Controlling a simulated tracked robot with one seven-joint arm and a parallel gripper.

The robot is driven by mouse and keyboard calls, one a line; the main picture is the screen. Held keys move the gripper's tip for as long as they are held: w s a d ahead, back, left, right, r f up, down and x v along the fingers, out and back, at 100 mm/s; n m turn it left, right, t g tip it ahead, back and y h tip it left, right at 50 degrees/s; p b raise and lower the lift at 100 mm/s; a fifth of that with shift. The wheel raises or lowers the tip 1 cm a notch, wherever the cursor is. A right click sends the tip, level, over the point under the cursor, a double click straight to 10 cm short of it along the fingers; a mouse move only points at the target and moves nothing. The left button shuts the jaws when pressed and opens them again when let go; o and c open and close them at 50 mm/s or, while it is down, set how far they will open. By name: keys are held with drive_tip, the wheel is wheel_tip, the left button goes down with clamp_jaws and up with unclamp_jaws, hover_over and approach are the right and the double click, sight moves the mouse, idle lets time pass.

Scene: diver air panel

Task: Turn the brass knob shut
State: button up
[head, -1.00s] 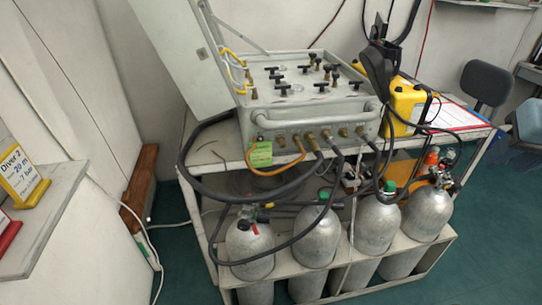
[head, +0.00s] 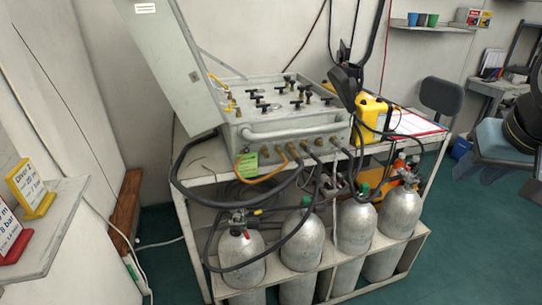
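The grey air panel case (head: 290,131) stands on a bench with its lid (head: 172,62) raised at the left. Its top face carries several black T-shaped handles (head: 279,90) and small brass fittings (head: 238,112). A row of brass connectors (head: 293,150) with hoses runs along its front, below a grey bar. The parts are too small to tell which one is the brass knob or how far it is turned.
Grey cylinders (head: 302,243) stand in the rack below, with black hoses (head: 190,192) looping in front. A yellow case (head: 371,116) and a clipboard (head: 414,124) are right of the panel. A shelf with signs (head: 37,185) juts in at left. Green floor (head: 455,235) is clear at right.

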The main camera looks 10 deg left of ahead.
drive_tip(key=w+a+f+n+t+y, duration=0.1)
drive_tip(key=w+a+f+t, duration=0.15)
drive_tip(key=w+a, duration=0.45)
drive_tip(key=w+a+f+n+t+y, duration=0.1)
drive_tip(key=w+a+f, duration=0.3)
drive_tip(key=w, duration=0.6)
drive_tip(key=w+a+f+t+y, duration=0.2)
drive_tip(key=w+a+f, duration=0.1)
drive_tip(key=w+a, duration=0.4)
drive_tip(key=n+t+y, duration=0.4)
drive_tip(key=n+y, duration=0.1)
approach(267, 156)
drive_tip(key=x, duration=0.9)
